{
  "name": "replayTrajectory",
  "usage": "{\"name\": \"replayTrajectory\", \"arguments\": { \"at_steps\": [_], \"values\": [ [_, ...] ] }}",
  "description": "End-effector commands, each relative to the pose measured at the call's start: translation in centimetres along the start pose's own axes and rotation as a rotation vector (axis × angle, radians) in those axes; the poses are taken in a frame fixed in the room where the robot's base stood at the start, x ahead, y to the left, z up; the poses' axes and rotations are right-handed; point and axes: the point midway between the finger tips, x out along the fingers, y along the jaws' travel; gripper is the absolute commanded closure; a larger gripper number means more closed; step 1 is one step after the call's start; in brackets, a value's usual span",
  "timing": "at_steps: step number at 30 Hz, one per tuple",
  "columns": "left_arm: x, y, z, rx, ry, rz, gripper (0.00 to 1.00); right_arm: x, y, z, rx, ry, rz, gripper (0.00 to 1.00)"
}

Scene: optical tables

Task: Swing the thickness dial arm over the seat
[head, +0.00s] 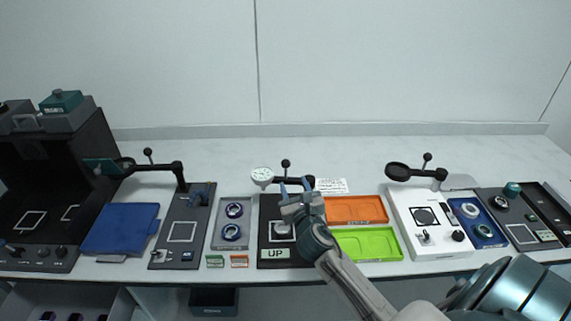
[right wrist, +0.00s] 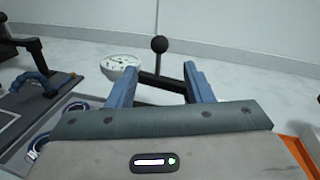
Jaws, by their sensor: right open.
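The thickness dial (head: 262,174) is a round white gauge at the left end of a black swing arm (head: 297,179), at the back of a black station (head: 268,206). A black ball knob (head: 285,163) stands up from the arm. In the right wrist view the dial (right wrist: 119,65) is left of the fingers and the ball knob (right wrist: 159,45) shows between them, farther off. My right gripper (head: 295,184) is open above the station, near the arm; contact cannot be told. The light seat (head: 281,229) lies in front, partly beside my gripper. My left gripper is out of view.
An orange tray (head: 354,209) and a lime tray (head: 367,244) lie right of the station. A grey holder (head: 234,209) with two lens rings is left. Other stations with lens arms stand on both sides. An "UP" label (head: 275,253) is at the station's front.

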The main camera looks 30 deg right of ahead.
Motion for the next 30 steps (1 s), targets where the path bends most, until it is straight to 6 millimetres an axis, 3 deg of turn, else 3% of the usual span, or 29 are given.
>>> {"name": "replayTrajectory", "arguments": {
  "at_steps": [5,19,30],
  "values": [
    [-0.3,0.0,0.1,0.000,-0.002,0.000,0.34,1.5,0.0,0.4,-0.032,-0.011,0.003,0.54],
    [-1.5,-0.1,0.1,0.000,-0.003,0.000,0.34,9.6,0.0,0.3,-0.028,-0.008,0.001,0.54],
    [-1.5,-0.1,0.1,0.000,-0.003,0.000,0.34,11.0,0.1,0.2,-0.026,-0.007,0.002,0.54]
  ]
}}
